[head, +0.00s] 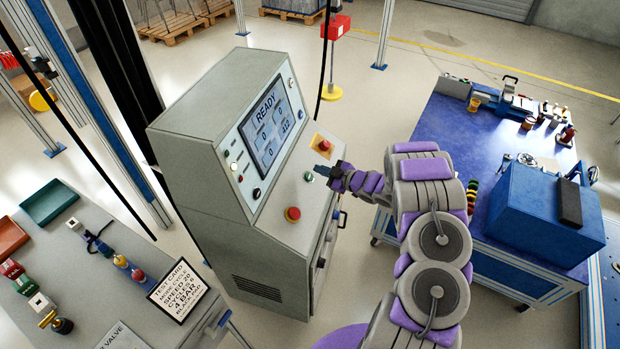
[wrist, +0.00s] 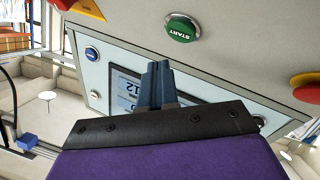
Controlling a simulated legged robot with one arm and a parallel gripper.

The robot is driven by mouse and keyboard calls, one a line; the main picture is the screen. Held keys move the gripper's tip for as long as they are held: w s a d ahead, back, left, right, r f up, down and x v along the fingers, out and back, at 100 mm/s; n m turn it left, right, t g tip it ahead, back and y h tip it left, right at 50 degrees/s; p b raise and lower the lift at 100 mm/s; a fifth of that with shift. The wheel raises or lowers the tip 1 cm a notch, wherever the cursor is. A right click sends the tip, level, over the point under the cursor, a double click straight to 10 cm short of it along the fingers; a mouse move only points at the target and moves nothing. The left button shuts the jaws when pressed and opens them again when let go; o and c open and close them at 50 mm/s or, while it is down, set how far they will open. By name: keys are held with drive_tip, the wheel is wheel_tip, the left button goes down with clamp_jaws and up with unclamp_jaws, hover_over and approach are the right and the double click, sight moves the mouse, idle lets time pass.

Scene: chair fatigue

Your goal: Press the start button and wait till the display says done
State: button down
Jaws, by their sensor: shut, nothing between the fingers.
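The grey control cabinet (head: 205,185) stands in the middle of the head view. Its display (head: 270,127) reads READY with several numbers below. The green start button (head: 309,177) sits on the sloping front panel; it also shows in the wrist view (wrist: 181,27), marked START. My gripper (head: 322,171) is shut and empty, just right of the green button in the head view. In the wrist view its fingertips (wrist: 157,68) are below the button in the picture, with a gap between them. Contact is not visible.
A red mushroom button (head: 292,214) is on the front of the panel. Another red button on a yellow plate (head: 323,145) is close behind my gripper. A blue-topped bench (head: 440,125) stands right, and a table with a test card (head: 180,290) stands left.

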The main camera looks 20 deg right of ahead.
drive_tip(key=shift+w+a+f, duration=0.25)
drive_tip(key=shift+f, duration=0.2)
drive_tip(key=shift+w+a+f, duration=0.2)
drive_tip(key=shift+a+f, duration=0.05)
drive_tip(key=shift+f, duration=0.2)
drive_tip(key=shift+a+f+b, duration=0.1)
drive_tip(key=shift+f+b, duration=0.05)
drive_tip(key=shift+b, duration=0.2)
idle(1.1)
drive_tip(key=shift+w+a+f, duration=0.1)
drive_tip(key=shift+a+f, duration=0.05)
drive_tip(key=shift+w+a+f, duration=0.1)
drive_tip(key=shift+a+f, duration=0.05)
drive_tip(key=shift+f, duration=0.15)
idle(0.8)
drive_tip(key=shift+r, duration=0.1)
drive_tip(key=shift+s+d+r, duration=0.3)
drive_tip(key=shift+d+r, duration=0.05)
drive_tip(key=shift+r, duration=0.2)
idle(0.4)
drive_tip(key=shift+s+d+r+p, duration=0.15)
drive_tip(key=shift+s+d+r, duration=0.2)
drive_tip(key=shift+r, duration=0.35)
drive_tip(key=shift+s+d+r+p, duration=0.2)
drive_tip(key=shift+d+r, duration=0.15)
drive_tip(key=shift+r, duration=0.35)
drive_tip(key=shift+s+d+r+p, duration=0.15)
drive_tip(key=shift+s+d+r, duration=0.2)
drive_tip(key=shift+r, duration=0.35)
